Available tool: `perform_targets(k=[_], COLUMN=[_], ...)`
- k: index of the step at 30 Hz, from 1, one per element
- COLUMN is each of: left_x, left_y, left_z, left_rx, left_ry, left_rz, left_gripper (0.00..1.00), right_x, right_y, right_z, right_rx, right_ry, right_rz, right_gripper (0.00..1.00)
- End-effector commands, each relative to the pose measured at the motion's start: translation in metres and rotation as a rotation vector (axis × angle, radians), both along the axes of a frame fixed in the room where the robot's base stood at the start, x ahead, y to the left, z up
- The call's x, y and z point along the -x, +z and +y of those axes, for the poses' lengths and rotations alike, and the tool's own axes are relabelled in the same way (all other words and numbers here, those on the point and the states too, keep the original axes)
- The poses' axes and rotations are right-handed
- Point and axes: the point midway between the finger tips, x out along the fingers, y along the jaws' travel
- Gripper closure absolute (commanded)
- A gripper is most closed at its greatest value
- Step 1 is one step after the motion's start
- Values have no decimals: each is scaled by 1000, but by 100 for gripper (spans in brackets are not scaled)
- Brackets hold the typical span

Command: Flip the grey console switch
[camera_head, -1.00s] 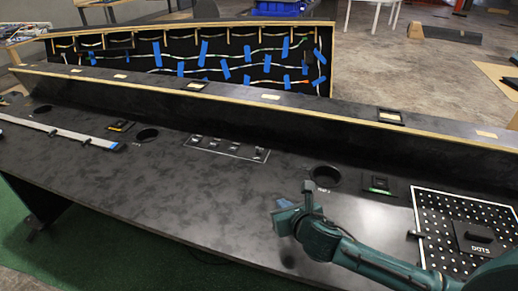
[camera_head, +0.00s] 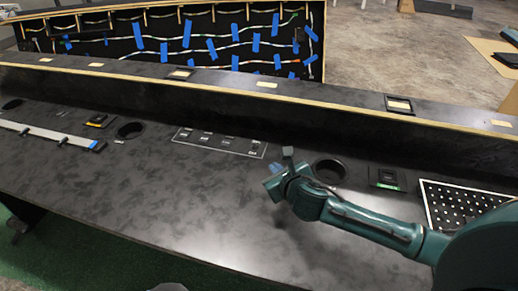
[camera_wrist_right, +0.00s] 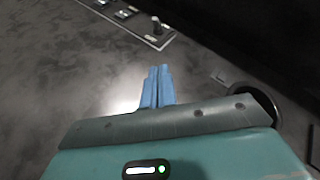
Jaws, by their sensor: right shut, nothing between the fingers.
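A white-outlined panel (camera_head: 218,142) with a row of small dark switches is set in the black console top, in the middle of the head view. Its rightmost switch (camera_head: 256,144) stands taller. In the right wrist view, part of the panel shows at the top, with an upright grey switch (camera_wrist_right: 156,26). I cannot tell for sure which switch is the grey one. My right gripper (camera_head: 273,186) is shut and empty, just in front of the panel's right end and apart from it. Its blue fingers (camera_wrist_right: 157,84) are together in the wrist view. My left gripper is not visible.
A round hole (camera_head: 330,170) lies right of the panel, another (camera_head: 130,130) left of it. A raised ledge (camera_head: 300,104) runs behind. A dotted panel (camera_head: 462,204) is at the right.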

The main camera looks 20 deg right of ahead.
Motion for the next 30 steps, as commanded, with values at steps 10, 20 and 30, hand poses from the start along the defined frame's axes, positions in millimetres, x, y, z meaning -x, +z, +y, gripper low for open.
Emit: perform_targets(k=[10,20,30], left_x=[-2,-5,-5], left_y=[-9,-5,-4], left_z=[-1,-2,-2], left_rx=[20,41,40], left_ry=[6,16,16], left_rz=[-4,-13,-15], left_gripper=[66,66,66], right_x=[-62,-108,-117], right_y=[-32,-31,-28], right_z=[1,7,9], right_rx=[-3,-2,-1], right_ry=[-3,-2,-1], right_rz=[1,-1,1], right_gripper=[100,100,100])
